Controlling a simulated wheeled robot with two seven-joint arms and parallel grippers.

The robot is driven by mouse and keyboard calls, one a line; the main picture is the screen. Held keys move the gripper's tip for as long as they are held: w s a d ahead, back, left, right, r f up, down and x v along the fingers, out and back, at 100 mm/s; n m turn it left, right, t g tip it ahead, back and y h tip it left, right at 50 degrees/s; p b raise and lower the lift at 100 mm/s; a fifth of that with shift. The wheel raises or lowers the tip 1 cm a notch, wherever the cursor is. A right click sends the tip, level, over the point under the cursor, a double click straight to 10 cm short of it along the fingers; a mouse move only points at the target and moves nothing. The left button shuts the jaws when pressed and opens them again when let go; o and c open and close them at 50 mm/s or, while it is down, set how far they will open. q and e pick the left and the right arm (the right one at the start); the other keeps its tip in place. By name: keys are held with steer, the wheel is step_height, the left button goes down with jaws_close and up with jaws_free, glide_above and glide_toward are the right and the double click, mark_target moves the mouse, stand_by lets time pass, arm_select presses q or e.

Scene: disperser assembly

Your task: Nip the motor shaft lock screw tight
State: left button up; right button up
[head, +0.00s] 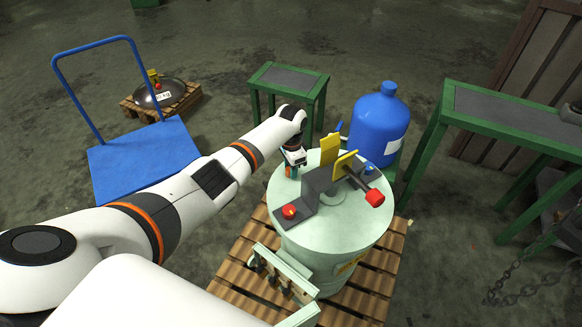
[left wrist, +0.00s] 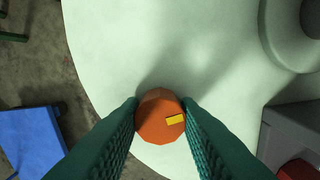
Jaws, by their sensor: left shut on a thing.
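My left gripper (head: 291,172) is over the left part of the pale green round lid (head: 355,228) of the machine. In the left wrist view its teal fingers (left wrist: 160,115) are shut on the sides of an orange faceted head (left wrist: 158,108) with a small yellow mark. I take this head to be the lock screw; its lower part is hidden, so I cannot tell how tight it sits. On the lid stands a dark grey bracket (head: 318,185) with yellow plates (head: 330,150), a red-ended bar (head: 374,197) and a red button (head: 289,211). My right gripper is not in view.
The machine stands on a wooden pallet (head: 228,270). A blue drum (head: 379,125) is close behind it. Green tables stand behind (head: 290,78) and at the right (head: 520,125). A blue cart (head: 140,155) is at the left. Chains (head: 515,298) lie at the lower right.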

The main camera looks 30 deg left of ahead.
arm_select(q)
steer(key=shift+r+m, duration=0.1)
steer(key=shift+m, duration=0.5)
steer(key=shift+w+m, duration=0.1)
steer(key=shift+m, duration=0.2)
steer(key=o, duration=1)
steer(key=shift+c, duration=0.2)
steer(key=shift+r, duration=0.1)
step_height(320, 180, up, 12)
steer(key=shift+p, duration=0.3)
steer(key=shift+f, duration=0.2)
